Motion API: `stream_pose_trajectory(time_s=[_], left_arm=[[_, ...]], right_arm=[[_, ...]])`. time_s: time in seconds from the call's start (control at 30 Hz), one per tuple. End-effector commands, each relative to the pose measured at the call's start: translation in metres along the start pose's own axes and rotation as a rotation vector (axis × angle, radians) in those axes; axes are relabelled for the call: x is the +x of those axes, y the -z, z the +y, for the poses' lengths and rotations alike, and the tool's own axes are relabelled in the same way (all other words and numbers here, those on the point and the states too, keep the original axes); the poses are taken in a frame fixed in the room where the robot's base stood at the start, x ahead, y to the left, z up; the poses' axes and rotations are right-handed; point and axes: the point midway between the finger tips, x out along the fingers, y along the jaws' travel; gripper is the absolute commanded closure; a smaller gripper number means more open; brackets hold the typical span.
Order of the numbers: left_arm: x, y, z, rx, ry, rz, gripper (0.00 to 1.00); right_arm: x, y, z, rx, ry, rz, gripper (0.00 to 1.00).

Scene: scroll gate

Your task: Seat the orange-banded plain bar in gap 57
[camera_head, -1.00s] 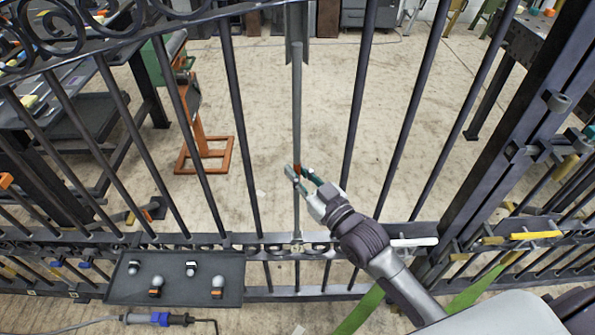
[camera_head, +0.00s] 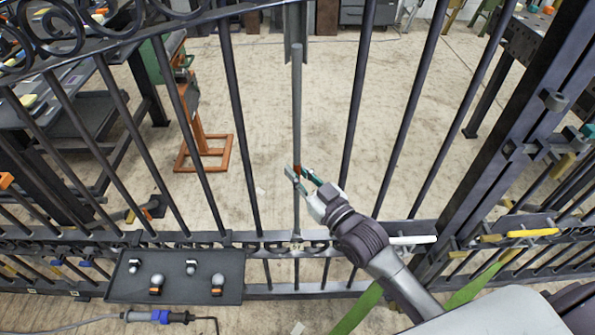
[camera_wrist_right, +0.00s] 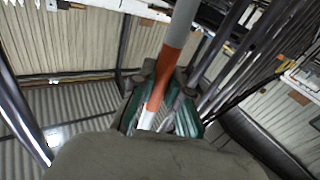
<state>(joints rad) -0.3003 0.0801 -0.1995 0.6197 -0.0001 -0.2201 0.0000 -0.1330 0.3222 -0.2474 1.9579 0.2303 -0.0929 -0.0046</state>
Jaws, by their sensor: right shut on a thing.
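The orange-banded plain bar (camera_head: 297,110) stands nearly upright in the head view, in the open space between two dark gate bars. Its orange band (camera_head: 297,170) is at my right gripper (camera_head: 299,177), which is shut on the bar. In the right wrist view the bar's orange band (camera_wrist_right: 163,75) runs up from between the green-padded fingers (camera_wrist_right: 160,122). The bar's lower end comes down near a small tag on the gate's lower rail (camera_head: 297,246), which seems to read 57. I cannot tell whether the end is in a socket. My left gripper is not in view.
A dark tray (camera_head: 190,292) with several knobbed pieces hangs at the lower left of the rail. Dark gate bars (camera_head: 242,130) stand on both sides. A tool with a blue collar (camera_head: 160,317) lies below the tray. A thick post (camera_head: 500,150) stands at right.

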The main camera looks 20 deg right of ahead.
Motion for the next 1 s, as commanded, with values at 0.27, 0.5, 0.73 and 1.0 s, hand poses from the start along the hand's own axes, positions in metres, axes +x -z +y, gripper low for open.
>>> stream_pose_trajectory(time_s=[0.27, 0.5, 0.73, 1.0], left_arm=[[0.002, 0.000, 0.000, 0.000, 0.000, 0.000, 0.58], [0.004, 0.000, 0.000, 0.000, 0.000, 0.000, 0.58], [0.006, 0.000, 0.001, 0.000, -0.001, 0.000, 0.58], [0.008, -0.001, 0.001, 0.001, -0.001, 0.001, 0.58]], right_arm=[[0.000, 0.000, 0.000, -0.001, 0.000, 0.010, 1.00], [0.000, -0.003, 0.000, -0.001, 0.000, 0.010, 1.00], [0.000, -0.006, 0.000, -0.001, 0.000, 0.010, 1.00], [0.000, -0.010, -0.001, -0.001, 0.000, 0.010, 1.00]])
